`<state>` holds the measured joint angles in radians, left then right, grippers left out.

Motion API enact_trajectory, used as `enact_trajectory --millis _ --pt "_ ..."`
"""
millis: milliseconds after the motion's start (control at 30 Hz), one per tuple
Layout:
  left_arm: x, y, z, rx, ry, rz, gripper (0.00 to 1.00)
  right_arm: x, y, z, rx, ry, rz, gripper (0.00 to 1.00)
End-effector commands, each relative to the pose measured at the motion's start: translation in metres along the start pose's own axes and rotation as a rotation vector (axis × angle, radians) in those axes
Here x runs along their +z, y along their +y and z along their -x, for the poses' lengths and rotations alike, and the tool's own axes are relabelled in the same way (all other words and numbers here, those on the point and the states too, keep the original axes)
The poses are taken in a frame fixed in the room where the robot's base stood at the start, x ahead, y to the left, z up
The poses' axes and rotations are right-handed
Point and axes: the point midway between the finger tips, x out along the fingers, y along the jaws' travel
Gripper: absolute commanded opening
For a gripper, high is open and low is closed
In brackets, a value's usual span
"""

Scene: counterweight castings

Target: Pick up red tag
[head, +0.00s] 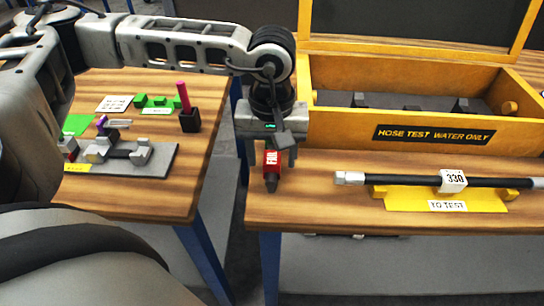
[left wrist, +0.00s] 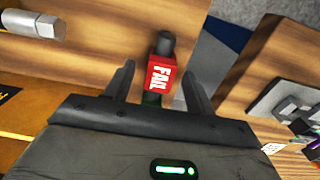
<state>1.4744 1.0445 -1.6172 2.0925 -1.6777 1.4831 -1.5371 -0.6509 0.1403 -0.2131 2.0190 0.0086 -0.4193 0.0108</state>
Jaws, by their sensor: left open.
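The red tag (head: 272,160) is a small red block marked FAIL with a dark end. It is at the near left corner of the right-hand wooden table. My left gripper (head: 268,165) is over it, pointing down. In the left wrist view the red tag (left wrist: 162,74) lies between the two open fingers of my left gripper (left wrist: 158,80). My right gripper is not in view.
A yellow bin (head: 345,130) labelled HOSE TEST WATER ONLY stands behind the gripper. A black hose (head: 405,180) with a 330 tag rests on a yellow TO TEST stand (head: 400,203). A second table (head: 130,205) with several fixtures is at left, across a gap.

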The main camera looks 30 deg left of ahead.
Motion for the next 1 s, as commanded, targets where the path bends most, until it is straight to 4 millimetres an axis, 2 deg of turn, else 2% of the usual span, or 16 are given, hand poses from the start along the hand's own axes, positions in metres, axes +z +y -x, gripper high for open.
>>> enact_trajectory --millis 100,333,467,500,833,1000 --pt "0.0 0.0 -0.009 -0.001 0.0 0.0 0.55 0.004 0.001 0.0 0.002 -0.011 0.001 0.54" --pt "0.0 0.0 -0.011 0.0 0.0 0.0 0.55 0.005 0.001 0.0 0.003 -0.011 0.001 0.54" --pt "0.0 0.0 -0.011 0.0 0.0 0.0 0.19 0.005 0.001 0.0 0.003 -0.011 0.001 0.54" --pt "0.0 0.0 -0.01 0.0 0.0 0.0 0.16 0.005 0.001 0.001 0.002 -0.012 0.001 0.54" --pt "0.0 0.0 -0.009 0.001 0.001 0.0 0.16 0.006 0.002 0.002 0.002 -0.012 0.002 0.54" --pt "-0.001 0.001 0.001 0.003 0.001 0.0 0.16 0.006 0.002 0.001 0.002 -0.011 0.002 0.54"
